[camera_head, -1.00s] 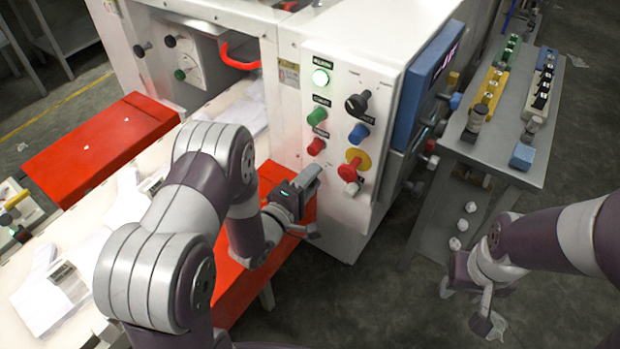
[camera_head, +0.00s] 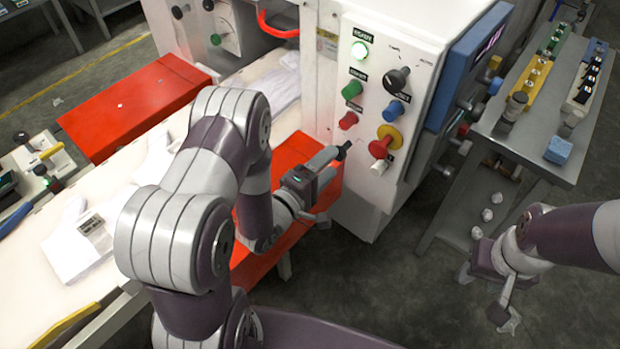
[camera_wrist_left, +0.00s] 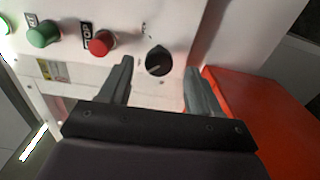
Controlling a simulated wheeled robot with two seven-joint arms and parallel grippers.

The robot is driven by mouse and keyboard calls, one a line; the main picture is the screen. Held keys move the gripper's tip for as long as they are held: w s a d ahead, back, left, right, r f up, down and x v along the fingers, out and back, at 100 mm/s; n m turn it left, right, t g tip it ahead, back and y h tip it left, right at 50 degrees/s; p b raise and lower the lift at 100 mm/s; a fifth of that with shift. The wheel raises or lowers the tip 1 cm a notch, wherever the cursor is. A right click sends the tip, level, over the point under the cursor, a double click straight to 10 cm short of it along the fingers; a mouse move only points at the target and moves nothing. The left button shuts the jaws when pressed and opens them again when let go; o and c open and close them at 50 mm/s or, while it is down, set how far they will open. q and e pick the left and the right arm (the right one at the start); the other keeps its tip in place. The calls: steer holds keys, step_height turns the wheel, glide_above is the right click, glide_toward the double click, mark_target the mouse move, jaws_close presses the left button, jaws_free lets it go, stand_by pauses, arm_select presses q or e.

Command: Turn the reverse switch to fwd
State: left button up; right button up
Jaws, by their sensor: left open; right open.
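A black rotary knob (camera_wrist_left: 158,60) with a pale pointer line is on the white control panel in the left wrist view. It is below the red button, and its marks are too small to read. In the head view a small black piece (camera_head: 343,150), probably this knob, shows by my left gripper's upper finger. My left gripper (camera_head: 330,186) is open and empty. In the wrist view its fingers (camera_wrist_left: 158,80) stand either side of the knob, apart from it. My right gripper (camera_head: 488,300) is open and empty, low at the right. A second black knob (camera_head: 398,80) is higher on the panel.
Near the knob are a red button (camera_head: 348,121), a green button (camera_head: 352,89), a blue button (camera_head: 393,111) and a red-on-yellow emergency stop (camera_head: 381,147). A red ledge (camera_head: 300,155) lies below my left gripper. A grey side table (camera_head: 545,120) stands right.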

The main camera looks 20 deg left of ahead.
arm_select(q)
steer(key=v, duration=0.8)
steer(key=shift+s+a+r, duration=0.1)
steer(key=w+a+r+m+g+y+p, duration=0.3)
steer(key=r+m+g+y+p, duration=0.2)
steer(key=m+g+p, duration=0.35)
steer(key=s+d+r+m+g+y+p, duration=0.1)
steer(key=s+d+r+m+g+p, duration=0.1)
steer(key=s+r+m+g, duration=0.4)
steer(key=s+r+g, duration=0.1)
steer(key=s, duration=0.3)
steer(key=shift+s+d+r, duration=0.4)
stand_by(0.5)
